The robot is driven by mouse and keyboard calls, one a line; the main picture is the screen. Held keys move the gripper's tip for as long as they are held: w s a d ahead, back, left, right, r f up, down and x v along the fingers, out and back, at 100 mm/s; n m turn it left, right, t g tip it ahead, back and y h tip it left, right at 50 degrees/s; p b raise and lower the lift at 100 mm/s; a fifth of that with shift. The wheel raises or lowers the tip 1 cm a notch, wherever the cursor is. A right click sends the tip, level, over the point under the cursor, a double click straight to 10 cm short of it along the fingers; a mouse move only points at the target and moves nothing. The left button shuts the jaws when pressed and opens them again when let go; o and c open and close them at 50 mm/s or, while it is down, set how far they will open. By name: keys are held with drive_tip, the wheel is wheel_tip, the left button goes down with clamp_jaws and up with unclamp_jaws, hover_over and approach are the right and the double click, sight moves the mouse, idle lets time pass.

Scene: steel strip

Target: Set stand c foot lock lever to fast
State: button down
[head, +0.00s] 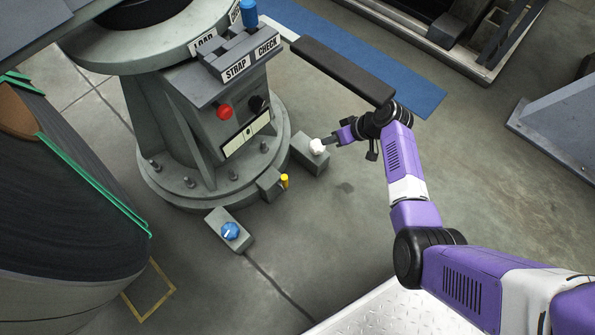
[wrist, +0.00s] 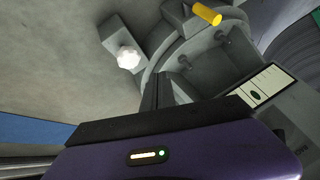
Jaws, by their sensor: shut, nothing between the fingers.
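The grey stand (head: 195,125) has a round bolted base. A yellow-tipped lever (head: 284,181) sticks up from a small block at the base's edge, and it also shows in the wrist view (wrist: 207,14). No label marks it as the foot lock lever, and its setting cannot be read. My gripper (head: 333,139) is shut and empty, close beside a white knob (head: 317,146) on a low grey block. In the wrist view the closed fingers (wrist: 158,90) are apart from the white knob (wrist: 128,57) and well short of the yellow lever.
A blue knob (head: 230,230) sits on another low block by the base. The stand's face has a red button (head: 225,112) and a black knob (head: 257,104). A large dark coil (head: 60,200) fills the left. Open floor (head: 330,215) lies in front of the white knob's block.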

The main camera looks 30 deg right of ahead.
sight(285, 184)
drive_tip(key=s+a+n+g+y, duration=0.1)
drive_tip(key=s+a, duration=0.1)
drive_tip(key=s+a+f+n+g+y, duration=0.1)
drive_tip(key=s+a, duration=0.1)
drive_tip(key=shift+s+f, duration=0.1)
drive_tip(key=shift+f, duration=0.1)
drive_tip(key=w+a+f+b, duration=0.2)
drive_tip(key=a+f+b, duration=0.3)
drive_tip(key=a+f, duration=0.3)
drive_tip(key=shift+w+a, duration=0.35)
drive_tip(key=shift+a, duration=0.15)
drive_tip(key=shift+a, duration=0.1)
